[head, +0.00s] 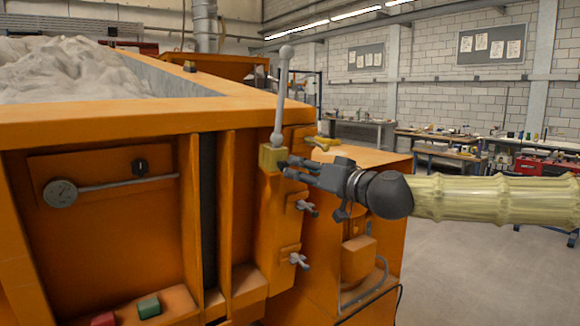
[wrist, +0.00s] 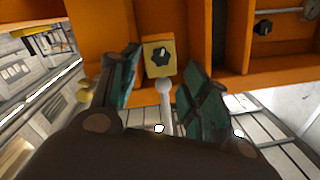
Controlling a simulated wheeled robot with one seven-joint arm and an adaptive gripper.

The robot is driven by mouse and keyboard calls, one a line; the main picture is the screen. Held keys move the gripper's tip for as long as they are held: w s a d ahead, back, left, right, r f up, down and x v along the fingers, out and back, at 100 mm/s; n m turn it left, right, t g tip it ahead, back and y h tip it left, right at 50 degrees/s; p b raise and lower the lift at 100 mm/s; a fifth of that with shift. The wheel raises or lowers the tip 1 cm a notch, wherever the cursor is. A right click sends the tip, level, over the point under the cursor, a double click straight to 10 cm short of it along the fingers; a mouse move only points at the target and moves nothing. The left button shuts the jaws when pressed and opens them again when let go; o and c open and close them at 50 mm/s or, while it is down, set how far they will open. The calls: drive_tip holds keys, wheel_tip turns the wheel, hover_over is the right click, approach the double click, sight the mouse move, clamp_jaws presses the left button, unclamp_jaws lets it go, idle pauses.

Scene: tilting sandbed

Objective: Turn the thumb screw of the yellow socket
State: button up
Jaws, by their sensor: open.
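The yellow socket (head: 271,157) is on the corner of the orange sandbed frame. A grey lever (head: 281,95) with a ball top stands upright out of it. The thumb screw (wrist: 161,56) is a dark star-shaped knob on the socket's face, seen in the wrist view on the yellow block (wrist: 151,72). In the head view I cannot make it out behind the fingers. My gripper (head: 288,167) is open in front of the socket. In the wrist view its two green-padded fingers (wrist: 163,60) are on either side of the thumb screw, apart from it as far as I can see.
Two grey clamp handles (head: 307,208) (head: 299,260) stick out below the socket. A yellow handle (head: 325,142) is just behind my gripper. Open floor lies to the right.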

sight(286, 166)
drive_tip(key=shift+p+x, duration=0.4)
drive_tip(key=shift+x, duration=2.2)
drive_tip(key=c, duration=1)
